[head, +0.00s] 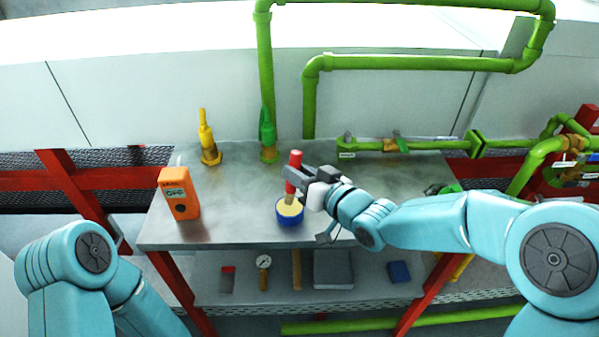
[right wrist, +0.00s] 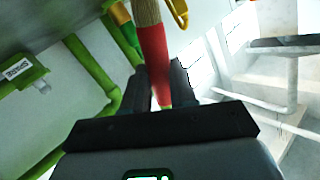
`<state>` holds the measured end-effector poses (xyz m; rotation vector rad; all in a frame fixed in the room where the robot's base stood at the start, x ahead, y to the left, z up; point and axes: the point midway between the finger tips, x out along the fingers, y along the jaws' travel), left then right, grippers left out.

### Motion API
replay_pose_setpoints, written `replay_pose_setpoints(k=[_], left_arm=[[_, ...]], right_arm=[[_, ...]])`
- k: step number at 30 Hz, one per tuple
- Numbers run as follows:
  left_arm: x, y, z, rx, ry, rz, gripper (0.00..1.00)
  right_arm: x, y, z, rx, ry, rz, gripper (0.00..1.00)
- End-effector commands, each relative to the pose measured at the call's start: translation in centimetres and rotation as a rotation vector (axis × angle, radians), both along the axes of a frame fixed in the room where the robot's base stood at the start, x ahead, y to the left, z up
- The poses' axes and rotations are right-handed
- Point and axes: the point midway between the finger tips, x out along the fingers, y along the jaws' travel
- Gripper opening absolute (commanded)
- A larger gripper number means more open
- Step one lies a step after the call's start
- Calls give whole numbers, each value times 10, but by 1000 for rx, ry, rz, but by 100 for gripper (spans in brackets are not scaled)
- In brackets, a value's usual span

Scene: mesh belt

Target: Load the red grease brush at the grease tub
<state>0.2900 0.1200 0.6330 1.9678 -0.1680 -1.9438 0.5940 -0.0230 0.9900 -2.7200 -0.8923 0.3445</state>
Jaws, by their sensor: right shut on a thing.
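The red grease brush (head: 294,167) is upright in the head view, its red handle held by my right gripper (head: 297,178). The right gripper is shut on the handle. The brush's lower end is at the blue grease tub (head: 290,219), over or in its pale yellow contents; I cannot tell how deep. In the right wrist view the red handle (right wrist: 154,60) runs between the fingers of my right gripper (right wrist: 163,85), with the tan bristles at the top edge. My left arm shows at the lower left of the head view, but its gripper does not.
An orange meter (head: 179,194) stands left of the tub on the metal table (head: 240,205). A yellow bottle-shaped fitting (head: 207,140) and a green one (head: 268,138) stand at the back. Green pipes (head: 400,62) rise behind. A lower shelf (head: 370,290) holds a gauge and several small items.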

Motion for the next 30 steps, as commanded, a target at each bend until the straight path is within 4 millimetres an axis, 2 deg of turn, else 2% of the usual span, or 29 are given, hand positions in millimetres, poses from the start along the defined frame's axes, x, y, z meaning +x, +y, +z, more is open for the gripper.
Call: replay_pose_setpoints(k=[30], left_arm=[[0, 0, -9, 0, 0, 0, 89]], right_arm=[[0, 0, -8, 0, 0, 0, 0]])
